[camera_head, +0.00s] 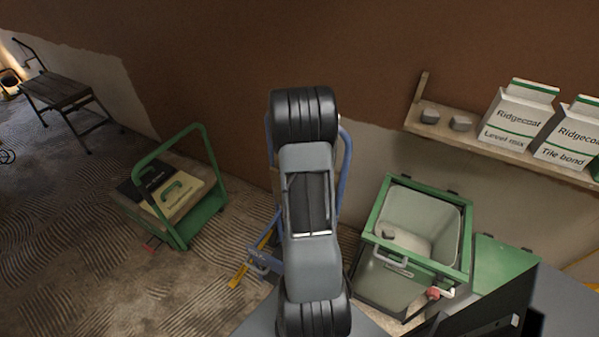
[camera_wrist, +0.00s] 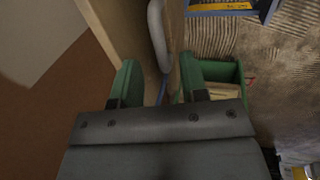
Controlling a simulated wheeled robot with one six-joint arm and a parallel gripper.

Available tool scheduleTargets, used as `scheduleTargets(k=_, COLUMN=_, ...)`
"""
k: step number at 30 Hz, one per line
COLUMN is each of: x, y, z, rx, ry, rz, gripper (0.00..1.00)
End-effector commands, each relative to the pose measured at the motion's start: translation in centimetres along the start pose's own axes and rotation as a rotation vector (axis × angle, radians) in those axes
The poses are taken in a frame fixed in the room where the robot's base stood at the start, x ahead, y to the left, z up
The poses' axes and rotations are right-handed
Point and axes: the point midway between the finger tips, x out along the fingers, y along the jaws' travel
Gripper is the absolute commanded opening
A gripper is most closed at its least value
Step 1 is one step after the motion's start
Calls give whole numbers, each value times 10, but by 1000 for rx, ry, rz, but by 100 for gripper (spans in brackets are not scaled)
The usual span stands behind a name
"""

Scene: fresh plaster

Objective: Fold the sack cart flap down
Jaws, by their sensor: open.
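The sack cart (camera_head: 345,165) has a blue tube frame and stands against the wall, mostly hidden behind my arm in the head view. Low on its left a blue part with a yellow edge (camera_head: 239,271) shows near the floor; I cannot tell for sure whether this is the flap. A blue part with a yellow strip also shows at the top of the wrist view (camera_wrist: 222,6). My gripper (camera_wrist: 158,70) is open, with green fingertips. A grey-blue tube (camera_wrist: 157,35) runs beyond and between the fingertips; contact is not visible. My arm hides the gripper in the head view.
A green trolley (camera_head: 205,212) with cases on it stands left. A green-framed bin (camera_head: 467,235) stands right, below a wall shelf (camera_head: 485,150) with cartons. A wooden panel (camera_wrist: 120,25) lies close to the left finger. Ridged floor is clear at lower left.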

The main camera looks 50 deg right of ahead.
Motion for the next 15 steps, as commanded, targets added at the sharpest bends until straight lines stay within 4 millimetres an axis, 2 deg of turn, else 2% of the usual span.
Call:
scheduleTargets(k=6, x=24, y=0, z=0, rx=1, ry=0, rz=-1, gripper=40)
scheduleTargets(k=15, x=33, y=0, z=0, rx=1, ry=1, rz=1, gripper=40)
